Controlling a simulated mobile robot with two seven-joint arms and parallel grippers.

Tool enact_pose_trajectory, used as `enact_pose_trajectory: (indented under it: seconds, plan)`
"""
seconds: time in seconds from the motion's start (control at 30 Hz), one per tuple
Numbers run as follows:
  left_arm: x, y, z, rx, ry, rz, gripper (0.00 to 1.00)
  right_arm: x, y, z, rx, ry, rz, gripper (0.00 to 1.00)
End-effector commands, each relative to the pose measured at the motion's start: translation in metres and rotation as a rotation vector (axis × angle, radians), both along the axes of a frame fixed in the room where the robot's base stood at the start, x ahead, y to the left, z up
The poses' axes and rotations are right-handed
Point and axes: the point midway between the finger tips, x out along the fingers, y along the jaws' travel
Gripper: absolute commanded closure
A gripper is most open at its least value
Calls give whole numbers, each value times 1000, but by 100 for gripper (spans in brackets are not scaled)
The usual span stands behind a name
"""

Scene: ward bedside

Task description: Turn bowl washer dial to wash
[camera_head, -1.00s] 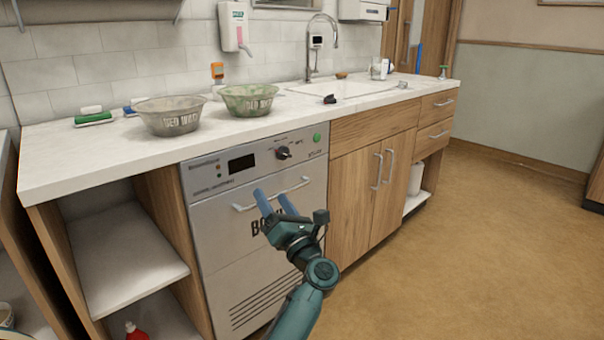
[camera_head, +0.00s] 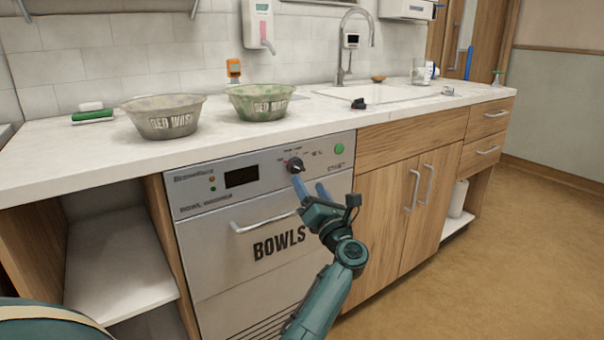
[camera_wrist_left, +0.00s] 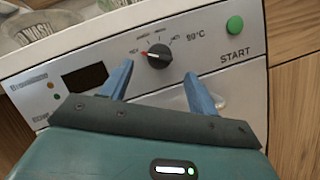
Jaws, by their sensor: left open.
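The bowl washer (camera_head: 262,240) is a silver front-panel machine marked BOWLS, built in under the counter. Its dark round dial (camera_head: 295,165) sits on the upper panel, between the black display and the green START button (camera_head: 339,148). In the left wrist view the dial (camera_wrist_left: 159,56) has a red mark pointing left toward a small label that is hard to read. My left gripper (camera_head: 311,189) is open, its two blue fingers just below the dial in the head view. In the wrist view the fingers stand apart below the dial with nothing between them. My right gripper does not show.
Two bowls marked BED WASH, a grey one (camera_head: 164,117) and a greenish one (camera_head: 258,103), stand on the counter (camera_head: 60,155) above. The washer's handle bar (camera_head: 264,224) sticks out below the panel. Wooden cupboards (camera_head: 402,205) stand to the right, with open floor before them.

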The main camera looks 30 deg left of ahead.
Motion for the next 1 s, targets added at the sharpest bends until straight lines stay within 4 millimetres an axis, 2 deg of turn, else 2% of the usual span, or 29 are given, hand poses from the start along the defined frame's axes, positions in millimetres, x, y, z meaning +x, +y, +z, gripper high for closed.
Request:
enact_pose_trajectory:
  seconds: [0.1,0.3,0.73,1.0]
  plan:
    - [13,20,8,3,-1,2,40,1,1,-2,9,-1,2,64]
    - [28,42,17,1,-1,2,40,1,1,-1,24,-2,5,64]
    - [33,50,21,-1,0,1,40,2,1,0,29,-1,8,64]
    - [33,49,21,-1,0,1,61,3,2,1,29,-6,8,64]
